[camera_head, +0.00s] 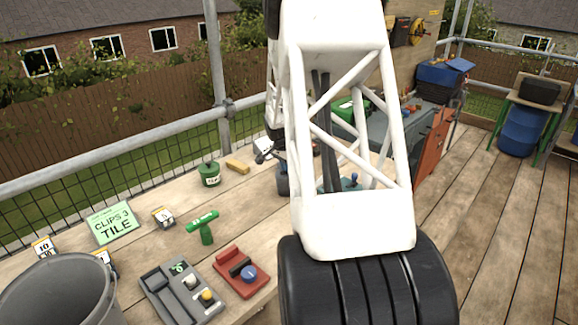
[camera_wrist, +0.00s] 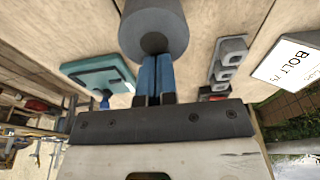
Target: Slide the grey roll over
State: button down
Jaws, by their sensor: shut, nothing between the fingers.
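The grey roll (camera_wrist: 153,18) is a dark grey cylinder at the top middle of the wrist view, its round end face towards the camera. My gripper (camera_wrist: 158,62) has its two blue fingers pressed together with nothing between them. The fingertips overlap the lower edge of the roll's end face in the picture; I cannot tell whether they touch it. In the head view my white arm covers the middle, and I cannot make out the roll or the fingertips for certain.
In the head view the bench holds a grey bucket (camera_head: 60,293), a grey tool tray (camera_head: 181,290), a red block (camera_head: 241,271) and a green tool (camera_head: 204,228).

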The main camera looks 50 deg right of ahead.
jog(key=a, duration=0.6)
jog(key=a+f, duration=0.1)
jog(key=a, duration=0.6)
jog(key=a+f, duration=0.1)
jog(key=a, duration=0.5)
jog(key=shift+s+a, duration=0.4)
jog(key=shift+r, duration=0.75)
jog(key=shift+w+d+r, duration=0.1)
notch_tip(320, 180, up, 8)
jog(key=a, duration=0.1)
jog(key=shift+w+a, duration=0.1)
jog(key=s+a+f+n, duration=0.4)
jog(key=a+f+n, duration=0.2)
jog(key=a+f, duration=0.1)
jog(key=shift+s+a+t, duration=0.2)
jog(key=shift+t, duration=0.2)
